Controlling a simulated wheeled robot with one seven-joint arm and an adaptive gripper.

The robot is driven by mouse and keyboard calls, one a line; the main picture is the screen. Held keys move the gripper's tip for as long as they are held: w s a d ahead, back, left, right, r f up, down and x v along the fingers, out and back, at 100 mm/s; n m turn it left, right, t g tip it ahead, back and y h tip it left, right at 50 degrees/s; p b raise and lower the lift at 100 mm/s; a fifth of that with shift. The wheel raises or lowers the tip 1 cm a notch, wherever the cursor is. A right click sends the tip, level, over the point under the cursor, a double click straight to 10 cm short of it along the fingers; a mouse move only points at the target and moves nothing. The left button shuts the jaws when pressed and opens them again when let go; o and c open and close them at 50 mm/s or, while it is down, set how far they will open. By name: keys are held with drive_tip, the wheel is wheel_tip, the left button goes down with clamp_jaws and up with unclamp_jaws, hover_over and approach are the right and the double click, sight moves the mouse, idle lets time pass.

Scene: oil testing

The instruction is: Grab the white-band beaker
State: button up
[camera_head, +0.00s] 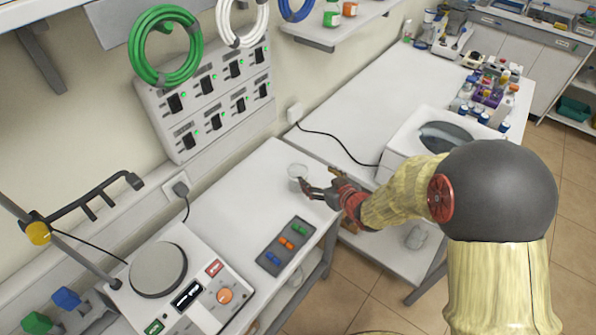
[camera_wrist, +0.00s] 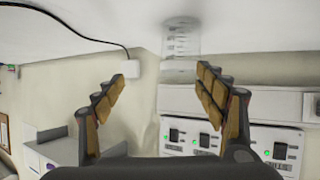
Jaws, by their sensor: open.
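A small clear beaker (camera_head: 297,171) with a pale rim stands upright on the white table in the head view. My gripper (camera_head: 318,186) is open and empty, just to the right of the beaker in the head view. In the wrist view my gripper (camera_wrist: 163,78) has its two fingers spread, with the beaker beyond the fingertips, nearer the right finger. The gap to the beaker is hard to judge.
A tray with coloured pieces (camera_head: 286,246) and a hotplate-like device (camera_head: 158,270) are on the same table (camera_head: 225,205). A white machine (camera_head: 440,140) stands behind my arm. A switch panel (camera_head: 208,95) is on the wall. The table around the beaker is clear.

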sight(292, 171)
drive_tip(key=a+f, duration=0.1)
drive_tip(key=s+a+y, duration=0.1)
drive_tip(key=shift+a+f+n+p, duration=0.3)
drive_tip(key=shift+f, duration=0.1)
drive_tip(key=shift+a+f+y, duration=0.2)
drive_tip(key=shift+a+y, duration=0.1)
drive_tip(key=shift+a, duration=0.05)
drive_tip(key=x, duration=0.3)
drive_tip(key=b+x, duration=0.1)
drive_tip(key=x, duration=0.3)
drive_tip(key=shift+w+d+r, duration=0.1)
drive_tip(key=shift+w, duration=0.3)
drive_tip(key=c, duration=1.3)
